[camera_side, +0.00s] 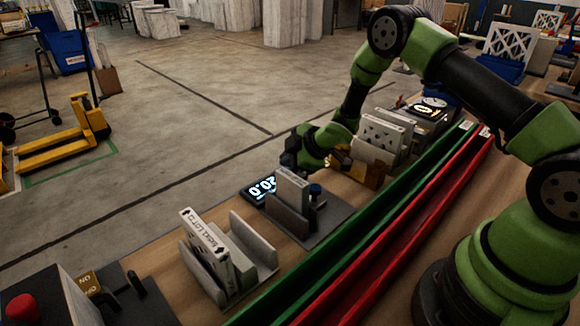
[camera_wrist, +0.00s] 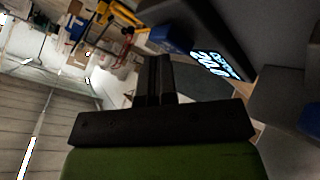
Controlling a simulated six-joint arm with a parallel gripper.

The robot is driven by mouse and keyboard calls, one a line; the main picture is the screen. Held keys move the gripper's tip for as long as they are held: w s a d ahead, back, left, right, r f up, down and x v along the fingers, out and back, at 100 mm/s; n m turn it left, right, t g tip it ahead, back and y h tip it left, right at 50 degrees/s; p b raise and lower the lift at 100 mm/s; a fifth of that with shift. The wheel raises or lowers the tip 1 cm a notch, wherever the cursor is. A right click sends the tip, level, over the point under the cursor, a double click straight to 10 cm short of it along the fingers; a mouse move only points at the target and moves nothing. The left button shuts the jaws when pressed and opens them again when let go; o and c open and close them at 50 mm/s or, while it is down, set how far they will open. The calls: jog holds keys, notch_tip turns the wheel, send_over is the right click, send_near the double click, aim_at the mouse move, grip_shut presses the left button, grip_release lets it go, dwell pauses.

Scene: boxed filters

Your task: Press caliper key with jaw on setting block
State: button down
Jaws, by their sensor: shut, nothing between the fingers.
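A black display (camera_side: 262,189) with lit digits reading about 20.0 lies on the dark plate of the measuring station; the lit display also shows in the wrist view (camera_wrist: 214,65). A pale labelled block (camera_side: 292,187) stands upright behind a grey jaw (camera_side: 287,218). A blue round part (camera_side: 315,189), perhaps the key, sits just right of the block. My gripper (camera_side: 289,159) is above and behind the block, apart from it. In the wrist view my fingers (camera_wrist: 153,82) are together and empty, with the display to their right. Whether the jaw touches the block cannot be told.
A grey rack (camera_side: 255,260) with a boxed filter (camera_side: 204,240) stands at front left. Green (camera_side: 350,255) and red (camera_side: 400,240) rails run along the bench. More filters (camera_side: 383,135) stand behind my gripper. A red button (camera_side: 22,308) is at the near left corner.

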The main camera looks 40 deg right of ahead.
jog(key=shift+r, duration=0.8)
jog(key=shift+r, duration=0.1)
jog(key=shift+r, duration=2.4)
jog(key=s+r+m+h, duration=0.2)
jog(key=s+r+m, duration=0.25)
jog(key=r, duration=0.45)
jog(key=s+r+m+h, duration=0.1)
jog(key=s+r+m, duration=0.35)
jog(key=r, duration=0.45)
jog(key=s+a+r+m+g+y, duration=0.1)
jog(key=s+a+m, duration=0.2)
jog(key=s, duration=0.7)
jog(key=s+a+r+m+y, duration=0.2)
jog(key=s+a+m, duration=0.1)
jog(key=s, duration=0.8)
jog(key=shift+a+g, duration=0.4)
jog(key=shift+a, duration=0.05)
